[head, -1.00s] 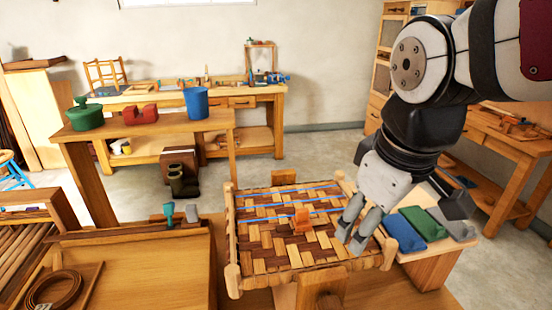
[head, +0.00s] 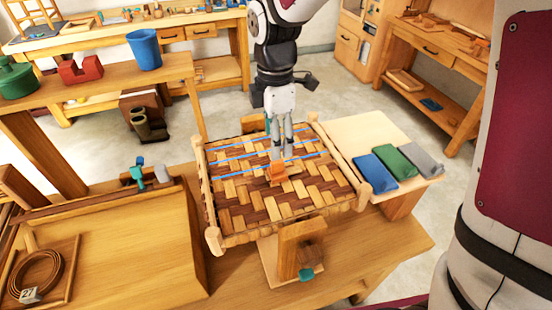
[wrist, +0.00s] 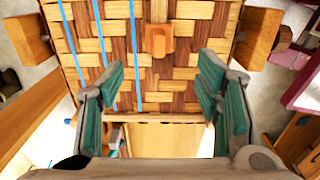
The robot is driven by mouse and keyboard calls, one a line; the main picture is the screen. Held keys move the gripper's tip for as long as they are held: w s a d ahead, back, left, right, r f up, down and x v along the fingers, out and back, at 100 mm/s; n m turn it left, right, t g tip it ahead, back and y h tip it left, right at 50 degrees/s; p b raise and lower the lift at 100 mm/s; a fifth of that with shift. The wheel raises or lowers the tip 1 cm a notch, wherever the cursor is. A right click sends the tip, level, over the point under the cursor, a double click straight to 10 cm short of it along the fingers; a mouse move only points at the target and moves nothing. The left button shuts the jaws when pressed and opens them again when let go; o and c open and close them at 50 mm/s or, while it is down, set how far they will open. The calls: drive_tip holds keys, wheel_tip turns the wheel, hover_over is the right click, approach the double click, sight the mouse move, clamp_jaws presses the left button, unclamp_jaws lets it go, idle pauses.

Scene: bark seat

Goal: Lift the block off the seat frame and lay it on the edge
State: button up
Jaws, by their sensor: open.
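The small orange block (head: 276,171) lies on the woven bark seat, near its middle. In the wrist view the block (wrist: 159,40) shows a raised grip and sits beyond the fingertips, roughly midway between them sideways. The seat frame (head: 212,215) has pale wooden rails around a light and dark brown weave, with blue strands across the far part. My gripper (head: 283,157) points down over the seat, just behind the block in the head view. In the wrist view my gripper (wrist: 161,75) has its green-padded fingers wide apart with nothing between them.
Blue, green and grey pieces (head: 399,160) lie on a pale board right of the seat. A wooden clamp-like post (head: 301,245) stands at the near rail. A bench with a blue cup (head: 144,50) is at left. A coiled strip (head: 37,275) lies front left.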

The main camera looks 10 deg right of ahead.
hover_over(277, 171)
drive_tip(key=f, duration=0.5)
drive_tip(key=shift+w+a, duration=0.15)
drive_tip(key=shift+w, duration=0.15)
drive_tip(key=shift+w+d+f+p, duration=0.15)
drive_tip(key=shift+f+p, duration=0.3)
drive_tip(key=shift+f, duration=0.9)
drive_tip(key=shift+s+d+f+p, duration=0.1)
drive_tip(key=shift+f+p, duration=0.3)
drive_tip(key=shift+f, duration=0.95)
drive_tip(key=shift+w, duration=0.1)
drive_tip(key=shift+c, duration=0.5)
drive_tip(key=c, duration=0.9)
